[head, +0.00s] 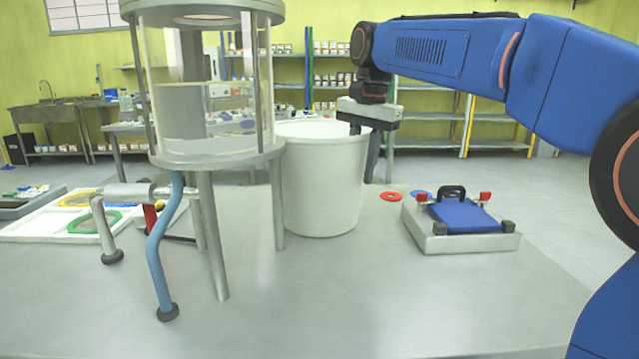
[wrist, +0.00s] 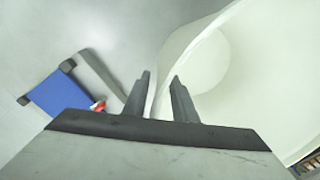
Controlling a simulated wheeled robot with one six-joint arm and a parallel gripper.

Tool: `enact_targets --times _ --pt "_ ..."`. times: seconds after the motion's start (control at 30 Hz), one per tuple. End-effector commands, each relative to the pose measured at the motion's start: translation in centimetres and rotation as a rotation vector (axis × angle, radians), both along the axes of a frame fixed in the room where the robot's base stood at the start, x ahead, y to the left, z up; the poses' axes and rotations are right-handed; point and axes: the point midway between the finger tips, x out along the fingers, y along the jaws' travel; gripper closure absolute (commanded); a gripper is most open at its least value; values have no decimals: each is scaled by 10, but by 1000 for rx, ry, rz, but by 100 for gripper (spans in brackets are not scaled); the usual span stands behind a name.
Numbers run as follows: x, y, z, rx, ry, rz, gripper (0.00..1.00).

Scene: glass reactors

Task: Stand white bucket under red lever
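The white bucket (head: 322,190) stands upright on the grey table, behind and to the right of the glass reactor's legs. A red lever (head: 150,217) hangs at the valve below the reactor, left of the bucket. My gripper (head: 365,152) points down at the bucket's right rim. In the wrist view my gripper (wrist: 159,78) has its two fingers apart, with the bucket's wall (wrist: 172,62) running between them. A gap shows beside the left finger, so the fingers look open around the rim. The bucket's inside looks empty where it is visible.
The glass reactor (head: 205,90) stands on grey legs, with a blue tube (head: 160,250) down to the table. A scale-like device with a blue top (head: 465,217) sits right of the bucket. White trays (head: 60,225) lie at left. The front table area is clear.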

Motion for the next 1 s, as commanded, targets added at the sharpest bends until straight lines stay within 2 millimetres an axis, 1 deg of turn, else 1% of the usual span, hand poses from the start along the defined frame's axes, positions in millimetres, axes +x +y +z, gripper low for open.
enact_targets --times 0.17,0.2,0.27,0.3,1.0 --pt "0 0 0 0 0 0 75" --pt "0 0 0 0 0 0 85" --pt "0 0 0 0 0 0 99" --pt "0 0 0 0 0 0 100" --pt "0 0 0 -1 1 0 100"
